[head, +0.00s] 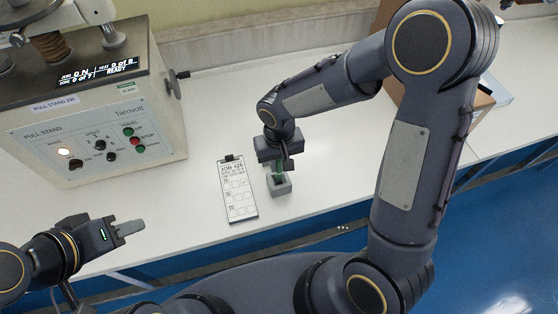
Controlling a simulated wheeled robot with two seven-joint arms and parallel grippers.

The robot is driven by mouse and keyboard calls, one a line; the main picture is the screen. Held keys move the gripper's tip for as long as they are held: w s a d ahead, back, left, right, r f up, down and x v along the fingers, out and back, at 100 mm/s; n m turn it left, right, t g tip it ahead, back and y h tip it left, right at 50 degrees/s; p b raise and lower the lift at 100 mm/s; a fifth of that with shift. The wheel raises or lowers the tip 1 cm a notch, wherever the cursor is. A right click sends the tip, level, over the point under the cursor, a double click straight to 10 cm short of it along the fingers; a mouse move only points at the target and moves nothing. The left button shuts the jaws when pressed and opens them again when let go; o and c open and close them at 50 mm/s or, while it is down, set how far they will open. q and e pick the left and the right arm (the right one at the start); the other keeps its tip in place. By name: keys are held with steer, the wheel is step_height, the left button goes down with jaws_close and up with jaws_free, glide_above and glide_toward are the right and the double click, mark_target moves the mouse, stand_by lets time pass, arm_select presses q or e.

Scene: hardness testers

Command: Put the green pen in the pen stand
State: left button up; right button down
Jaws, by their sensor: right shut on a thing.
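The green pen (279,168) is held upright in my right gripper (281,164), which points down. The pen shows only as a short green strip below the fingers. The pen stand (281,190) is a small grey block with a dark opening, directly under the gripper near the table's front edge. The pen's lower end is at the opening; I cannot tell how far inside it is. My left gripper (130,228) is at the lower left, away from the pen and stand, with no object visible in it. Its finger gap cannot be made out.
A clipboard (237,192) with a printed sheet lies just left of the stand. A large pull-stand tester (92,110) fills the upper left. A cardboard box (480,108) is behind my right arm.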

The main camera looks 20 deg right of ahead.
mark_target(279, 172)
steer(key=shift+f, duration=0.2)
steer(key=shift+f+b, duration=2.4)
steer(key=c, duration=1.2)
jaws_free()
steer(key=shift+r, duration=0.1)
steer(key=shift+c, duration=0.2)
steer(key=shift+r, duration=0.1)
step_height(279, 172, up, 8)
steer(key=shift+f, duration=0.2)
steer(key=s+d+r+m+t+y, duration=0.1)
steer(key=s+d+r, duration=0.3)
steer(key=s, duration=0.4)
steer(key=s+d+r+m+t+y, duration=0.1)
steer(key=s+d+r+t, duration=0.3)
steer(key=s, duration=0.4)
steer(key=shift+d+r+t+y, duration=0.25)
steer(key=shift+d+y, duration=0.35)
steer(key=shift+y, duration=0.3)
